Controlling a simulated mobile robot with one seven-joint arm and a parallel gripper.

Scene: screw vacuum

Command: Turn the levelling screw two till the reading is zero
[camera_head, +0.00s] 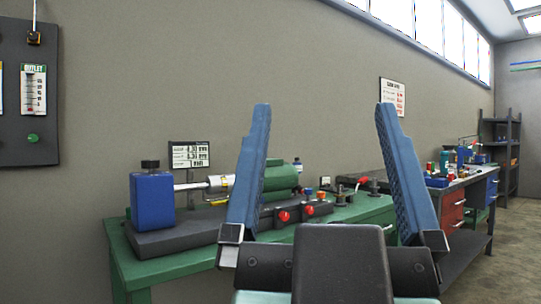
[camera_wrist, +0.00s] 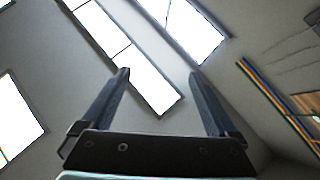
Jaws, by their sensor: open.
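My gripper (camera_head: 318,108) is open and empty, its two blue fingers pointing up in front of the green bench in the head view. On the bench stands a machine with a blue block (camera_head: 152,200), a silver shaft and a green motor body (camera_head: 281,178), partly hidden by the left finger. A small display (camera_head: 189,155) with several lines of figures stands behind it; its digits are too small to read surely. Red knobs (camera_head: 284,216) sit on the machine's front. I cannot tell which part is levelling screw two.
The green bench (camera_head: 160,270) runs along the wall. A dark panel (camera_head: 28,90) with a gauge hangs at the left. A second bench with a red cabinet (camera_head: 452,213) and a shelf (camera_head: 515,150) stand at the right. Open floor shows at the far right.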

